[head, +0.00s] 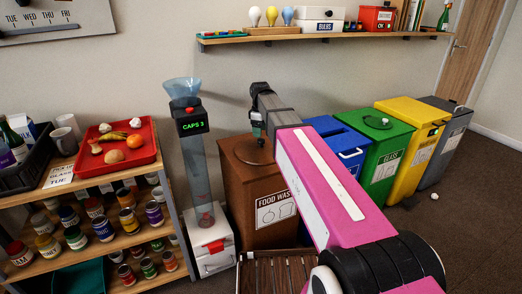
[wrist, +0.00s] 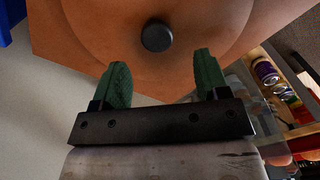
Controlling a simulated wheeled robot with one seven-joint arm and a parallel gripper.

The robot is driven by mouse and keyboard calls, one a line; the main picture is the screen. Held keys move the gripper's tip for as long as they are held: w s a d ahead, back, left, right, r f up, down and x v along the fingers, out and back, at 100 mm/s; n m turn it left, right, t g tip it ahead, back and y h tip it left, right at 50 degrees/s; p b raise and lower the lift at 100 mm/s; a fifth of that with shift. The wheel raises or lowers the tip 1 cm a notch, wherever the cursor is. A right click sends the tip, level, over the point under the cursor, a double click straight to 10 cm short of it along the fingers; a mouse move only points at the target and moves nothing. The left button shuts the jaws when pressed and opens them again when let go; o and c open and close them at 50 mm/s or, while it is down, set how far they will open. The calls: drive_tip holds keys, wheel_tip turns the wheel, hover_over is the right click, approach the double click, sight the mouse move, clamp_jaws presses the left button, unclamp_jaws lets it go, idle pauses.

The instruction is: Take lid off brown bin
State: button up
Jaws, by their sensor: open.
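The brown bin (head: 277,205) stands against the wall, its front labelled "FOOD WASTE". Its brown lid (head: 232,150) sits on top, partly hidden by my arm. In the wrist view the round lid (wrist: 98,28) fills the top, with a dark round knob (wrist: 157,36) in its middle. My gripper (wrist: 160,80) is open and empty, its two green fingers apart. The knob lies beyond the fingertips, roughly centred between them, and not between the pads. In the head view my gripper (head: 257,133) is just over the lid, mostly hidden by my wrist.
Blue (head: 345,150), green (head: 388,160), yellow (head: 416,125) and grey (head: 452,130) bins stand to the right. A clear tube with a "CAPS 3" display (head: 192,122) stands close on the left. A shelf (head: 330,37) hangs above. A slatted wooden crate (head: 275,272) sits in front.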

sight(261, 140)
drive_tip(key=shift+w+d+f, duration=0.1)
drive_tip(key=shift+f, duration=1.45)
drive_tip(key=shift+d+f, duration=0.1)
drive_tip(key=shift+f, duration=1.45)
drive_tip(key=c, duration=1.1)
